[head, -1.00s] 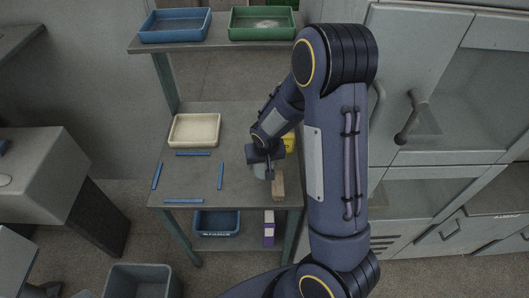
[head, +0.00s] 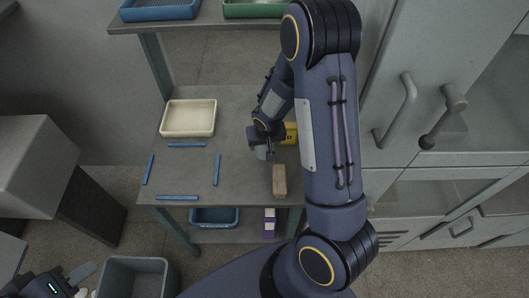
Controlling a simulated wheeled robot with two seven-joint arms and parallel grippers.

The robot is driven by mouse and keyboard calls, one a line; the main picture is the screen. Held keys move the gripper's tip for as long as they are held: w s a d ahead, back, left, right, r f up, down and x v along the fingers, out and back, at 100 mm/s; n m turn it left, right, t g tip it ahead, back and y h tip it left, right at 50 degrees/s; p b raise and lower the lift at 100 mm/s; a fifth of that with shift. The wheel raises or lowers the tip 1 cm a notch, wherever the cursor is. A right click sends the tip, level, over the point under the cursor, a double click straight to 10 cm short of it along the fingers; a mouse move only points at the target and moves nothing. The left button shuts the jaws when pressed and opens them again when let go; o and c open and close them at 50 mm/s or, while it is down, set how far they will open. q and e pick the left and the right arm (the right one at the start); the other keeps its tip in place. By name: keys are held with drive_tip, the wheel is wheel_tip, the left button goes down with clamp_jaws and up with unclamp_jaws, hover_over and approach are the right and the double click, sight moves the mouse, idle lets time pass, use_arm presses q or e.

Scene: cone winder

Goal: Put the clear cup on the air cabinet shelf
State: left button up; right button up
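The clear cup (head: 262,153) is small and see-through, above the front-middle of the grey workbench. My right gripper (head: 266,149), at the end of the large arm through the middle of the view, is at the cup and appears shut on it. The fingers are small and partly hidden, and I cannot tell how high the cup is. My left gripper (head: 76,281) is low at the left edge, fingers apart and empty. Grey cabinets (head: 425,175) with handles and glass panels stand at the right. I cannot tell which is the air cabinet, and its shelf is not clearly visible.
The workbench (head: 235,185) bears a cream tray (head: 188,118), several blue strips (head: 217,169), a tan block (head: 279,181) and a yellow item (head: 291,132). Blue (head: 160,10) and green (head: 255,9) trays sit on the upper shelf. A grey bin (head: 134,278) stands on the floor.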

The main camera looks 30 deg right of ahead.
wheel_tip(320, 180, down, 4)
drive_tip(key=shift+r+b, duration=0.2)
drive_tip(key=shift+b, duration=0.85)
drive_tip(key=shift+f, duration=0.15)
drive_tip(key=o, duration=1)
